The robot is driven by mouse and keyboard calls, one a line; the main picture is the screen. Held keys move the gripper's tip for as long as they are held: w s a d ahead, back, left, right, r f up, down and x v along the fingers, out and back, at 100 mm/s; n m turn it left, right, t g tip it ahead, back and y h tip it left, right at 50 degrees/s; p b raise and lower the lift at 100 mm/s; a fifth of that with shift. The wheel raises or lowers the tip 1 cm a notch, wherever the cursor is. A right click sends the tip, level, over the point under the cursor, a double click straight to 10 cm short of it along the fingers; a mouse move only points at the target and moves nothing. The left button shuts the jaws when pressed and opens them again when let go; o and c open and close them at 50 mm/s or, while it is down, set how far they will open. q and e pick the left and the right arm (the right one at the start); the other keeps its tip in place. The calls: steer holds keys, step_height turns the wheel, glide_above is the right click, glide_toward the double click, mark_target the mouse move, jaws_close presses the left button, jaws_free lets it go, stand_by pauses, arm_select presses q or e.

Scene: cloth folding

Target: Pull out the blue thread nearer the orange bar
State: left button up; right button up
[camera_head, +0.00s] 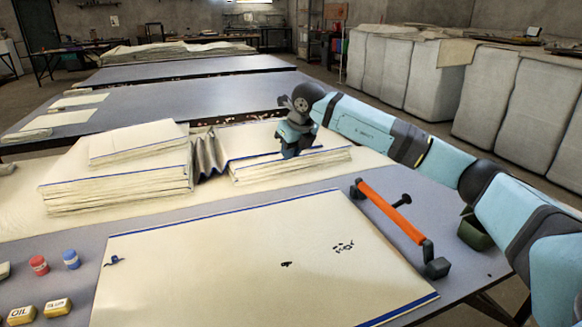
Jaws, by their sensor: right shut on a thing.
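A large cream cloth (230,270) lies flat on the near table. One blue thread (220,213) runs along its far edge and another blue line (405,309) along its near right edge. The orange bar (392,210), with dark ends, lies beside the cloth's right edge. My right gripper (290,153) is at the right cloth stack (325,160), just over the blue line at its front top edge. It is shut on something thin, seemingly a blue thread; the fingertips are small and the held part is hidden. My left gripper is out of view.
A left cloth stack (115,188) and folded grey cloth (207,155) stand behind the sheet. A small blue tangle (114,261) and dark bits (343,247) lie on it. Red (39,265) and blue (71,259) jars and yellow tins (57,307) stand at left.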

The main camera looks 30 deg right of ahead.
step_height(320, 180, up, 2)
steer(key=shift+r, duration=0.1)
steer(key=shift+r+p, duration=0.4)
steer(key=shift+p, duration=0.05)
steer(key=shift+r+p, duration=1.65)
steer(key=shift+r, duration=0.55)
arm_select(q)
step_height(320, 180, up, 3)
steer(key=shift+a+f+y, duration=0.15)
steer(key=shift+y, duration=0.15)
arm_select(e)
steer(key=shift+f, duration=0.1)
